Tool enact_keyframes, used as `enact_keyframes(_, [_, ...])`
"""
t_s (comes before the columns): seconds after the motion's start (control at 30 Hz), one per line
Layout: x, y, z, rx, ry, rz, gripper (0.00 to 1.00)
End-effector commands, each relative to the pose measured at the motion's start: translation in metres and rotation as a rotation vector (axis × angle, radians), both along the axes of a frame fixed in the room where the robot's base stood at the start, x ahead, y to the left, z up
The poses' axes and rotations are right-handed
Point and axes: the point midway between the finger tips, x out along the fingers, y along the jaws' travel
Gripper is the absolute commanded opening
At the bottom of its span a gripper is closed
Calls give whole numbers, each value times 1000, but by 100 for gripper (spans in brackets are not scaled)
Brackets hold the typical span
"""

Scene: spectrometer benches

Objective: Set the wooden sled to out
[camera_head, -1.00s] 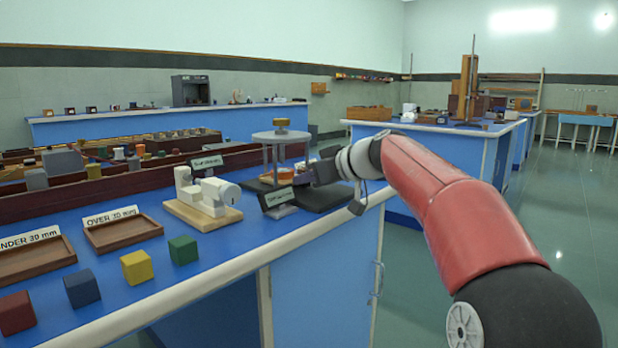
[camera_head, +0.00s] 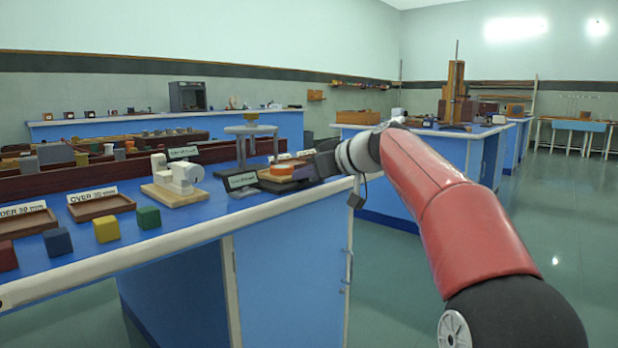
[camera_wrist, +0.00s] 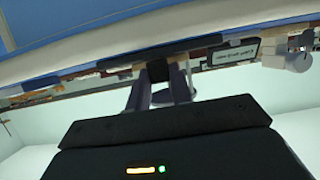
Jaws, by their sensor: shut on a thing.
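The wooden sled (camera_head: 270,184) is a low brown piece bearing an orange disc-like part, to the right of the metal stand (camera_head: 250,130) in the head view. My gripper (camera_head: 312,166) is at the sled's right end, near the bench's front edge. In the wrist view my gripper's fingers (camera_wrist: 159,92) are closed about a small dark block (camera_wrist: 157,71), apparently the sled's handle. The arm hides the exact contact in the head view. A small dark label (camera_head: 242,180) stands in front of the stand; its text is too small to read.
A white device on a wooden board (camera_head: 176,196) stands left of the stand. Two wooden trays, one marked OVER 30 mm (camera_head: 100,207), and several coloured cubes (camera_head: 106,229) lie further left. Open floor (camera_head: 430,270) lies right of the bench.

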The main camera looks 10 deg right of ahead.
Motion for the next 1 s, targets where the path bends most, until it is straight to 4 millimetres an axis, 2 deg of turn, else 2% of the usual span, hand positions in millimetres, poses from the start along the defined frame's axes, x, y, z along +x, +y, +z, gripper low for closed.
enact_keyframes(0.2, [-3,-3,-3,-7,11,2,0])
enact_keyframes(0.23, [-3,-3,-3,-7,11,2,26])
enact_keyframes(0.37, [-2,-2,-2,-6,10,2,43])
enact_keyframes(0.73, [-6,-5,1,-6,7,0,44])
enact_keyframes(1.0, [-39,-30,18,-7,6,-2,44])
